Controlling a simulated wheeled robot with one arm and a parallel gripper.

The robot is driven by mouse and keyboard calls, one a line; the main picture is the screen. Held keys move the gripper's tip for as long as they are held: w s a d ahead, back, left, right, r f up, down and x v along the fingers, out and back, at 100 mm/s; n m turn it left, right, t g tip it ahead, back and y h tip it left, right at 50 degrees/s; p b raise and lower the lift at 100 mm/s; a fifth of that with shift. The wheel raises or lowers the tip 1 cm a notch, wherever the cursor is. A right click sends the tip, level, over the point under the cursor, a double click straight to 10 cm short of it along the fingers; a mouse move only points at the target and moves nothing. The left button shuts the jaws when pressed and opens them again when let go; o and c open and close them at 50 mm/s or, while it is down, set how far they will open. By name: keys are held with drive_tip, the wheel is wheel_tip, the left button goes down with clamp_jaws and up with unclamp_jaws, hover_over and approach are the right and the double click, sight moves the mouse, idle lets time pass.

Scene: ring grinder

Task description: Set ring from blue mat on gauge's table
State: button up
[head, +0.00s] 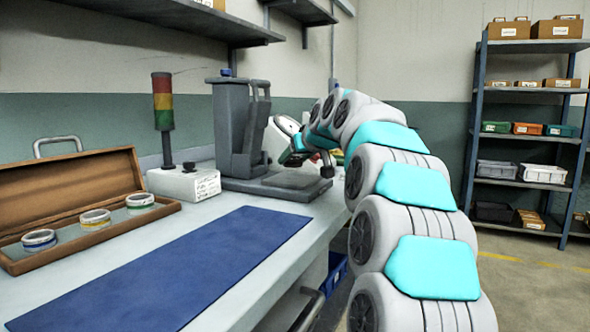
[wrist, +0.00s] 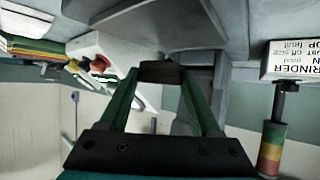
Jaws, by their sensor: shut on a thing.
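The blue mat (head: 178,268) lies bare on the bench; no ring shows on it. The gauge (head: 236,125) is a grey upright stand, with its low flat table (head: 290,181) in front. My gripper (head: 296,158) is above that table, close to the stand, partly hidden by my arm. In the wrist view, its green fingers (wrist: 160,74) are shut on a dark, edge-on thing (wrist: 160,70), which appears to be the ring. The grey gauge base (wrist: 170,25) shows beyond the fingertips. I cannot tell whether the held thing touches the table.
An open wooden case (head: 70,195) with three banded rings stands at left. A white labelled box (head: 184,183) and a red-amber-green signal tower (head: 163,103) stand left of the gauge. A shelf (head: 185,18) hangs above. A storage rack (head: 530,115) stands at right.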

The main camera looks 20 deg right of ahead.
sight(295, 179)
drive_tip(key=shift+f, duration=1.5)
drive_tip(key=shift+f, duration=0.15)
drive_tip(key=o, duration=1.5)
drive_tip(key=shift+c, duration=0.2)
drive_tip(key=shift+r, duration=0.25)
drive_tip(key=v, duration=1.2)
drive_tip(key=shift+f+b, duration=0.15)
drive_tip(key=shift+b, duration=0.2)
drive_tip(key=shift+s, duration=0.1)
